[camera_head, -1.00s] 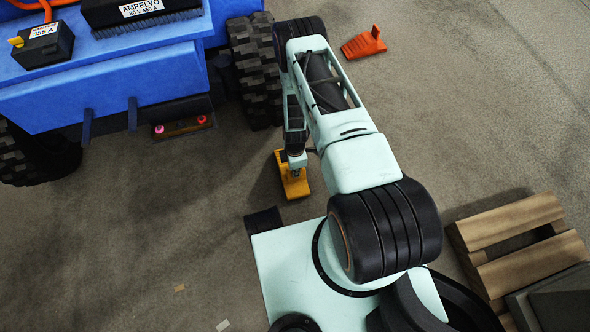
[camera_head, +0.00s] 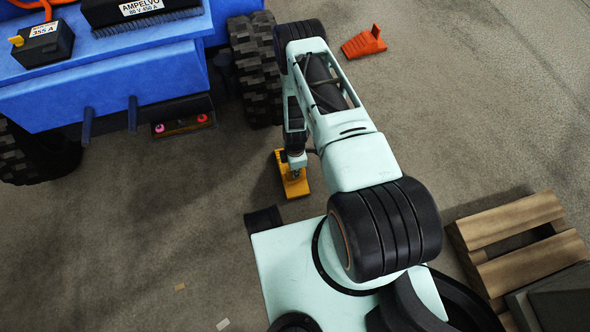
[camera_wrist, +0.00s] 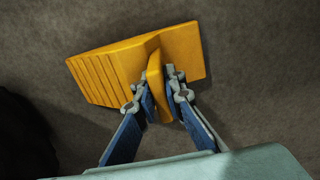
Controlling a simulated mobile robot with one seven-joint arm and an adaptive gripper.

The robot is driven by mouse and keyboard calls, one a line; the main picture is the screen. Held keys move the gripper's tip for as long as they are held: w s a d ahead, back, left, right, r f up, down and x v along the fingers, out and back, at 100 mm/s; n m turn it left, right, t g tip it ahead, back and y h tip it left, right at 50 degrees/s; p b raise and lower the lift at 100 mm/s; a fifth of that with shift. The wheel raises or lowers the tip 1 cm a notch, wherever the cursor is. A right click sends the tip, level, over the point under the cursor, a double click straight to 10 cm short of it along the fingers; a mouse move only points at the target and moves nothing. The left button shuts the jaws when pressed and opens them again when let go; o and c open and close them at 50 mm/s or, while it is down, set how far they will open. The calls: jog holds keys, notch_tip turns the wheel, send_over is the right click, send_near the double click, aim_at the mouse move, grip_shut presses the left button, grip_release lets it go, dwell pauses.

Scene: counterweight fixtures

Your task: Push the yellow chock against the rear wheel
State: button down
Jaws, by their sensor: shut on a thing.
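The yellow chock (camera_head: 297,188) sits on the floor below the near right wheel (camera_head: 256,70) of the blue vehicle, with bare floor between them. In the wrist view the chock (camera_wrist: 105,72) has a ribbed sloping face to the left and a raised upright rib in the middle. My gripper (camera_wrist: 163,88) is shut on that rib, one finger on each side. In the head view my gripper (camera_head: 296,172) is partly hidden by my arm. A dark rounded shape, probably a tyre (camera_wrist: 20,140), shows at the left edge of the wrist view.
An orange chock (camera_head: 364,43) lies on the floor right of the wheel. The blue vehicle (camera_head: 110,85) fills the upper left, with another wheel (camera_head: 35,158) at far left. A wooden pallet (camera_head: 515,225) lies at right. The floor left of the yellow chock is clear.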

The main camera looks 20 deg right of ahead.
jog(key=shift+w, duration=0.15)
jog(key=c, duration=1.9)
grip_release()
jog(key=shift+c, duration=0.2)
